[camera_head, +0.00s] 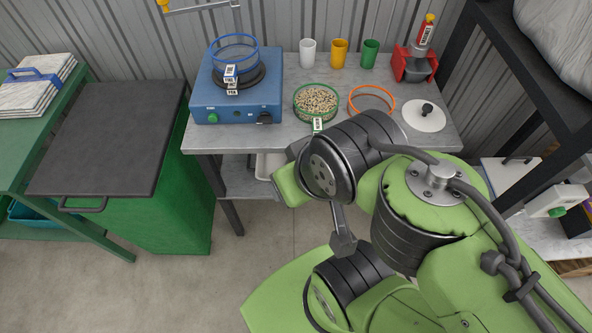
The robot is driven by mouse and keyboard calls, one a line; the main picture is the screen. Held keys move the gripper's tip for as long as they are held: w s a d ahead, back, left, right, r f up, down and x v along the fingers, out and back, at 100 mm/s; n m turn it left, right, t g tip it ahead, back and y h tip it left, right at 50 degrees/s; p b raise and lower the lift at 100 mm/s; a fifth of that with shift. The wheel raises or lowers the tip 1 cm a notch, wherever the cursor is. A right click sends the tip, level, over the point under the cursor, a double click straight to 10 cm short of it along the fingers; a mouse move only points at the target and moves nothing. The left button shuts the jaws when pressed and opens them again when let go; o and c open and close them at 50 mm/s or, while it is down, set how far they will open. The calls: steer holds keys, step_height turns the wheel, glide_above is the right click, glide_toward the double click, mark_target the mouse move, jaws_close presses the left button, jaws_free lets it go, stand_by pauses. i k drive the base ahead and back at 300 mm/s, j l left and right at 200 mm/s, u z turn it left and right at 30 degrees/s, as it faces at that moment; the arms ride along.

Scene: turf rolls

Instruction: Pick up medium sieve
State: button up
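Three ring-shaped sieves are on the grey metal table. A blue-rimmed sieve (235,42) sits on the blue burner unit at the left. A green-rimmed sieve (317,101) holds pale and dark grains and has a white tag at its front. An orange-rimmed sieve (371,99) lies to its right, partly behind my arm. No readable label tells which is the medium one. My green and black arm fills the lower right, in front of the table edge. I cannot make out my gripper's fingers.
The blue burner unit (206,88), white cup (308,53), yellow cup (339,53), green cup (370,54), red device (412,64) and white knobbed disc (424,117) share the table (205,137). A green cabinet (110,140) stands left. A dark rack frame (500,60) stands right.

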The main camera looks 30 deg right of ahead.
mark_target(316, 105)
steer(key=i+j+z, duration=0.4)
steer(key=j+z, duration=0.15)
steer(key=i+j+z, duration=0.25)
steer(key=j+z, duration=0.3)
steer(key=j, duration=0.1)
